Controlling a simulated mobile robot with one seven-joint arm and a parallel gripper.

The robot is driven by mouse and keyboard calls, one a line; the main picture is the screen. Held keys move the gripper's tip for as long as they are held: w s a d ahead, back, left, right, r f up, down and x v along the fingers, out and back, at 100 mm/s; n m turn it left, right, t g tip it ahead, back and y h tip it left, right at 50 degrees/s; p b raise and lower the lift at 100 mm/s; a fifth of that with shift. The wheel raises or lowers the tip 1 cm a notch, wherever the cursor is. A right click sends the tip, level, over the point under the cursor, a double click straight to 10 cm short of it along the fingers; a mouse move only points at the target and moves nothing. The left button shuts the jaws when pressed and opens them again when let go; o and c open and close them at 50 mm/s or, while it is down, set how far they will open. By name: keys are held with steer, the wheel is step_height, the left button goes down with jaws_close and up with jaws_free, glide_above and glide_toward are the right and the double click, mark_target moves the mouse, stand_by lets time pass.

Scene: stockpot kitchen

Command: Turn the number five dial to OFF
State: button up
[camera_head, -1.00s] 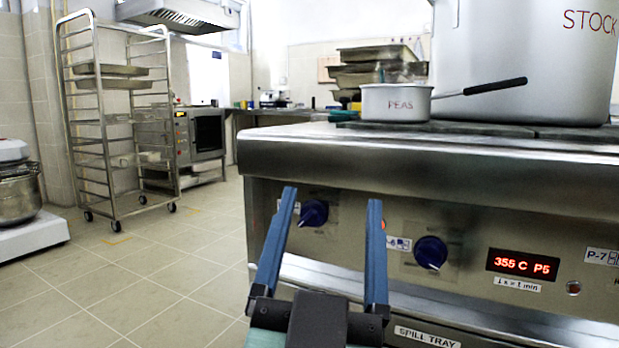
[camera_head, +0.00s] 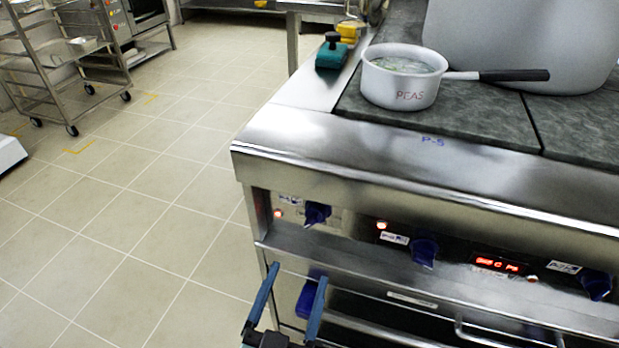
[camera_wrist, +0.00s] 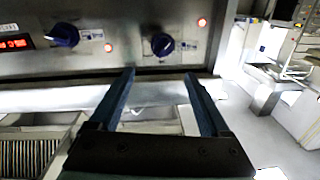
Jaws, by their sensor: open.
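The leftmost blue dial (camera_head: 317,213) is on the stove's steel front panel, below the burner marked P-5 (camera_head: 432,141). Its label is too blurred to read, and a red light glows beside it. In the wrist view, the dial (camera_wrist: 162,45) nearest the panel's end lies just beyond my fingertips. Its pointer setting cannot be read. My gripper (camera_head: 299,272) is open and empty, below this dial in the head view and apart from it. In the wrist view, my gripper (camera_wrist: 160,73) shows nothing held between its fingers.
A second blue dial (camera_head: 425,251), a red display (camera_head: 497,265) and a third dial (camera_head: 597,285) sit to the right. A steel ledge (camera_head: 400,278) runs under the panel. A PEAS saucepan (camera_head: 402,88) stands on top. Open tiled floor (camera_head: 150,230) lies left.

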mark_target(313, 224)
steer(key=p+x, duration=0.1)
steer(key=x, duration=0.7)
steer(key=p+x, duration=0.1)
steer(key=x, duration=0.3)
steer(key=shift+w+a+f+p, duration=0.25)
steer(key=shift+w+a+p, duration=0.1)
jaws_close()
